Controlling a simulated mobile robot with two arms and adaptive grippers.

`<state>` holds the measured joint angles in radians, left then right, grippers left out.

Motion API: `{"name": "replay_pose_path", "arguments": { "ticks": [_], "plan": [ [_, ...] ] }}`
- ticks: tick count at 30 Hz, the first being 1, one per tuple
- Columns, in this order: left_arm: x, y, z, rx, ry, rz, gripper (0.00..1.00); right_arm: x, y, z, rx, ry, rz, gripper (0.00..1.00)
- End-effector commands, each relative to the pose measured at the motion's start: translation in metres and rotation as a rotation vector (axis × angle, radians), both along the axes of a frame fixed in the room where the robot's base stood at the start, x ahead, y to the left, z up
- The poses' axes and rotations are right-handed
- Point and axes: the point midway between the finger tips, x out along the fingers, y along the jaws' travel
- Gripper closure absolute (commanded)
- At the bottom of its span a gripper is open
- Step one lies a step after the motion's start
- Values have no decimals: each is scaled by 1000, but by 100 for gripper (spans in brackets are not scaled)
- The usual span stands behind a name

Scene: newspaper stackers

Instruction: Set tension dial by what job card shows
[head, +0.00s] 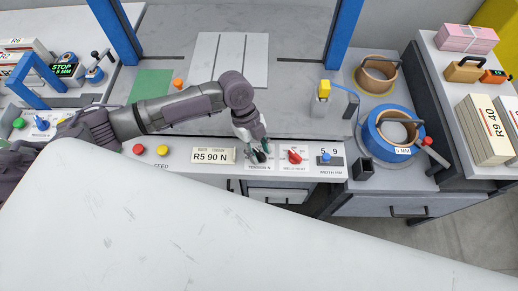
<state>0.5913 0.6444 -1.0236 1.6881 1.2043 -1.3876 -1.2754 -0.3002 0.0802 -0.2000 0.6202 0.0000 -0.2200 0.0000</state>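The job card (213,156) on the front panel reads "R5 90 N". The tension dial (261,157) is a dark knob above the label "TENSION N". My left gripper (259,150) comes down over the dial from above, with its fingers at the knob. The fingers look to be around or touching it, but the view is too small to tell whether they are closed on it. The dial's scale and pointer are largely hidden by the gripper. My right gripper is not in view.
Right of the dial are a red knob (295,157) labelled "MID O REST" and a blue width slider (326,157). Red (139,149) and yellow (163,150) buttons sit left of the card. A blue strap reel (393,134) stands at right. A large pale surface (190,230) fills the foreground.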

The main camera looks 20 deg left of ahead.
Motion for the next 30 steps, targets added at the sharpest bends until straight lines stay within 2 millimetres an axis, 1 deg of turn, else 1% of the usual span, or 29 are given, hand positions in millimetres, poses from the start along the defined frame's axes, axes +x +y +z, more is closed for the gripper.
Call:
{"name": "replay_pose_path", "arguments": {
  "ticks": [6, 10, 14, 21, 24, 27, 30],
  "plan": [
    [0, 1, 1, 1, 0, 1, 61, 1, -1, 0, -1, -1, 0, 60],
    [3, 5, 11, 1, -3, 2, 61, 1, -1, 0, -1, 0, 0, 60],
    [8, 13, 33, 1, -4, 1, 61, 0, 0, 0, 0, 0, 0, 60],
    [17, 30, 80, 1, -4, 1, 61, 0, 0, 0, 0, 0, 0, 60],
    [20, 35, 95, 0, -4, 0, 61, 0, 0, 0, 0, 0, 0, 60],
    [21, 38, 104, 0, -1, 0, 61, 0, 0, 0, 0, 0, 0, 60],
    [22, 40, 109, 0, -1, 0, 61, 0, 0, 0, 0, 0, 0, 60]
  ]
}}
